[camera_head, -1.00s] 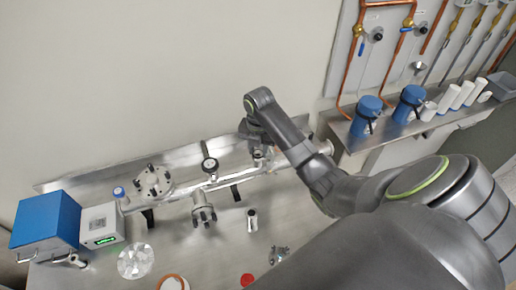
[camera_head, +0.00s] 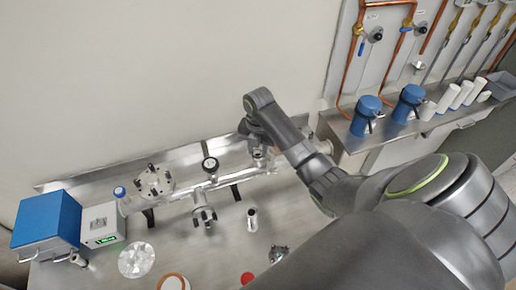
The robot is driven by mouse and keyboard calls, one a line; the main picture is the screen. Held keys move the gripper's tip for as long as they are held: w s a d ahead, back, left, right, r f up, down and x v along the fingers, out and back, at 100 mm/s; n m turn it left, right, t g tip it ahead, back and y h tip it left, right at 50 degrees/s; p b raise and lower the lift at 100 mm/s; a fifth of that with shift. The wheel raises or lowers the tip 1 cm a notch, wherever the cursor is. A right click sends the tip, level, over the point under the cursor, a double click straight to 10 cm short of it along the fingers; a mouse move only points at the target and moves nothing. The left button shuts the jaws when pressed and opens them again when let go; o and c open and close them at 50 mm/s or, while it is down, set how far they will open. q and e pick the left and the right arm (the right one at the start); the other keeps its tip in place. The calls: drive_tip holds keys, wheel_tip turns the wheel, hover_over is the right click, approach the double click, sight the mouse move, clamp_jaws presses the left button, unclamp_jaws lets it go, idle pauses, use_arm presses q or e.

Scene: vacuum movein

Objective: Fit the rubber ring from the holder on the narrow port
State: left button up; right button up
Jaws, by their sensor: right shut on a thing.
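My right gripper (camera_head: 259,153) reaches over from the right, pointing down at the right end of the metal manifold (camera_head: 228,178). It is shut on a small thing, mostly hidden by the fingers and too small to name. The gripper is close to the manifold's right end; I cannot tell whether they touch. I cannot make out the rubber ring, its holder or the narrow port for certain. A short metal cylinder (camera_head: 252,220) stands on the bench below the gripper. My left gripper is not in view.
A gauge (camera_head: 210,165) and a studded flange (camera_head: 153,182) rise from the manifold. A blue box (camera_head: 45,222) and a white unit (camera_head: 103,222) stand at left. A foil disc (camera_head: 136,260), a red cap (camera_head: 247,279) and a metal clamp (camera_head: 278,254) lie in front.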

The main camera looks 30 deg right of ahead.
drive_tip(key=shift+s+f, duration=0.1)
drive_tip(key=shift+f, duration=0.4)
idle(0.9)
drive_tip(key=o, duration=0.9)
drive_tip(key=shift+a+f, duration=0.1)
drive_tip(key=shift+o, duration=0.2)
